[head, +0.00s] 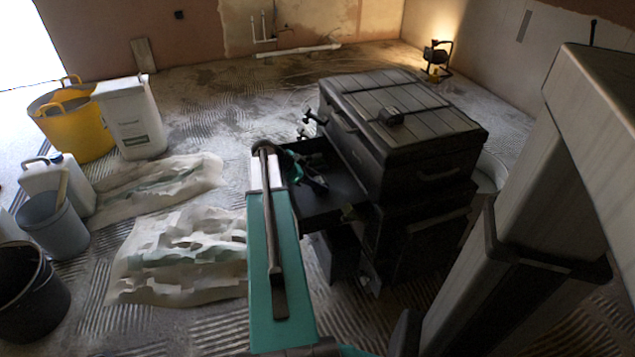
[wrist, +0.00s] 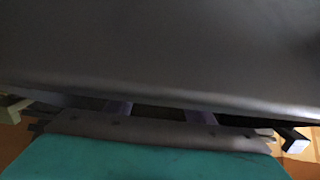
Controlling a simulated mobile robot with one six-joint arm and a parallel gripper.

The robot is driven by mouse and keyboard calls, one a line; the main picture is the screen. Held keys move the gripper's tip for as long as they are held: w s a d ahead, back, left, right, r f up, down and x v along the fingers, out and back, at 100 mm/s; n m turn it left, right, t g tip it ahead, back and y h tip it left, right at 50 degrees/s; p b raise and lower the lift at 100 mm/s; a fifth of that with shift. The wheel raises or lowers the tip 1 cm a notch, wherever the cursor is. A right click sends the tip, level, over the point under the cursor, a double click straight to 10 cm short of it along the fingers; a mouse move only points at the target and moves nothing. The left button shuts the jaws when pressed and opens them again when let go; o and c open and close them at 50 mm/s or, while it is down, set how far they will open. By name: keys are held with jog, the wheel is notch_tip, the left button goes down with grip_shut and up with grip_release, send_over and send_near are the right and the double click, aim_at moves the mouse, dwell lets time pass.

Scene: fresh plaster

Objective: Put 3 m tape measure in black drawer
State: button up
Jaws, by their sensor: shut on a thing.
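The black drawer (head: 322,211) is pulled out from the left side of a black tool chest (head: 405,150). My gripper (head: 314,183) is over the open drawer, at the end of my teal arm. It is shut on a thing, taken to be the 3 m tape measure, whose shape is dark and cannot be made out. I cannot tell whether it touches the drawer. In the wrist view a large dark surface fills most of the picture, and what it belongs to is unclear.
A small dark block (head: 390,117) lies on the chest's lid. A yellow tub (head: 75,130), a white bucket (head: 130,120) and crumpled sheeting (head: 185,250) are on the floor at left. A lit work lamp (head: 437,58) stands at the back.

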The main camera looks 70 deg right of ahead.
jog(key=o, duration=1.3)
jog(key=shift+f, duration=0.1)
jog(key=shift+w+a+r, duration=0.1)
jog(key=shift+r, duration=0.2)
jog(key=p+v, duration=0.3)
jog(key=v, duration=0.8)
jog(key=shift+w+a+r, duration=0.15)
jog(key=shift+a+r, duration=0.05)
jog(key=shift+r, duration=0.1)
